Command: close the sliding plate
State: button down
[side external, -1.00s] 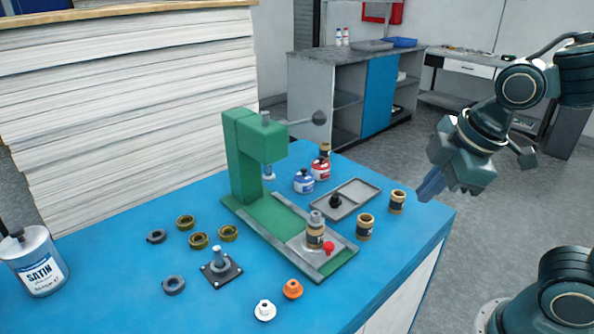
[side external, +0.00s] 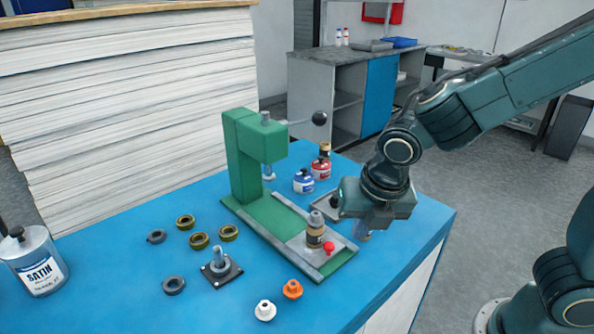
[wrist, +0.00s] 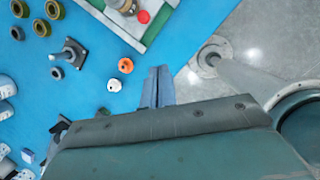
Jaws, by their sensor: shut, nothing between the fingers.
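The green press (side external: 248,160) stands on the blue table with its base running toward the front right. The grey sliding plate (side external: 338,255) sits at the front end of the base, out from under the press head. It carries a brown roll with a grey top (side external: 315,232) and a red knob (side external: 329,248). The red knob also shows in the wrist view (wrist: 143,16), at the top. My gripper (side external: 370,228) is shut and empty, pointing down, right of the plate and apart from it. Its fingers show in the wrist view (wrist: 158,85).
An orange piece (side external: 292,289) and a white piece (side external: 265,310) lie in front of the base. Blue and red bottles (side external: 303,182) stand behind. Several rings and a post stand (side external: 220,268) are left of the base.

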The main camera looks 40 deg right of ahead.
jog(key=shift+w+a+f+n, duration=0.15)
jog(key=shift+a+f+n, duration=0.25)
jog(key=shift+n, duration=0.3)
jog(key=shift+w+a+f+n, duration=0.15)
jog(key=shift+a+f+n, duration=0.15)
jog(key=shift+n, duration=0.4)
jog(key=shift+d+f, duration=0.1)
jog(key=shift+x, duration=5)
jog(key=shift+w+d+f, duration=0.15)
jog(key=shift+w+d, duration=0.35)
jog(key=shift+w, duration=0.35)
jog(key=shift+w+d+f, duration=0.1)
jog(key=shift+w+d, duration=0.45)
jog(key=shift+w, duration=0.3)
jog(key=shift+w, duration=0.1)
send_over(294, 238)
jog(key=w, duration=0.1)
jog(key=shift+d, duration=0.35)
jog(key=shift+s+a, duration=0.1)
jog(key=shift+s, duration=0.05)
